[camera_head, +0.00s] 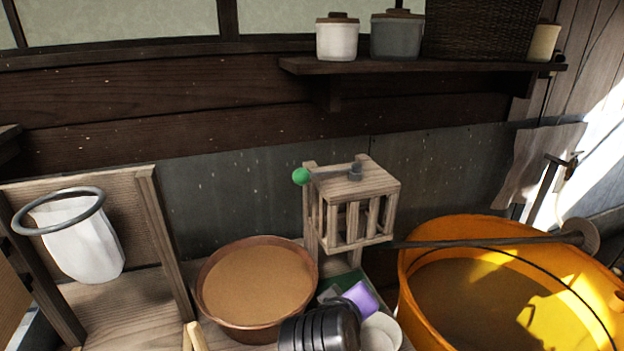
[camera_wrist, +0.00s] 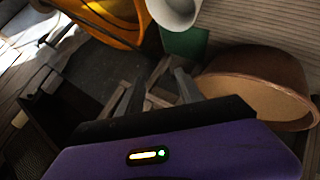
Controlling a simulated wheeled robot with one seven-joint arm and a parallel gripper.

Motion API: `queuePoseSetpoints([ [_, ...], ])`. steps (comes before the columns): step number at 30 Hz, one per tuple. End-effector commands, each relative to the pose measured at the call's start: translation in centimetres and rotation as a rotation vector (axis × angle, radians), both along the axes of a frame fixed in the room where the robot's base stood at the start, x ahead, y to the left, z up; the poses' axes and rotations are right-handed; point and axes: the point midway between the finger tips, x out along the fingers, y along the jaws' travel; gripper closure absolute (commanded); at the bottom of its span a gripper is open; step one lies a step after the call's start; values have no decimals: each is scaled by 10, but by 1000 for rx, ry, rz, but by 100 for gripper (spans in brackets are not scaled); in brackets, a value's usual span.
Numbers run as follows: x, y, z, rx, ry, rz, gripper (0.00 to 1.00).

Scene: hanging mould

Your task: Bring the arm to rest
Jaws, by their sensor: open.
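My gripper (camera_wrist: 152,84) shows in the wrist view beyond its purple casing, with two greyish fingers apart and nothing seen held between them. In the head view, a black ribbed part of my arm and the purple casing of my gripper (camera_head: 361,298) are low at the centre, right of the brown bowl and below the slatted wooden box. The fingers cannot be made out there.
A brown bowl (camera_head: 257,288) of tan contents is close left. A slatted wooden box with a green-knobbed crank (camera_head: 352,205) stands behind. A white cup (camera_head: 381,333) is close right, then an orange tub (camera_head: 415,285). A hooped white bag (camera_head: 85,245) hangs left; a shelf (camera_head: 420,68) is above.

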Motion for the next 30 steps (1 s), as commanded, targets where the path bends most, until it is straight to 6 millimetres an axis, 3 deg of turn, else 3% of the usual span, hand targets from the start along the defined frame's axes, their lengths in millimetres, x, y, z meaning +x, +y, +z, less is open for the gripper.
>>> queuePoseSetpoints([
  [5, 4, -3, 3, 63, -256, 131, 57],
  [11, -29, -11, -3, 169, -453, 264, 57],
  [17, -86, -24, -11, 300, -568, 351, 57],
  [30, -240, -66, -11, 602, -676, 340, 57],
])
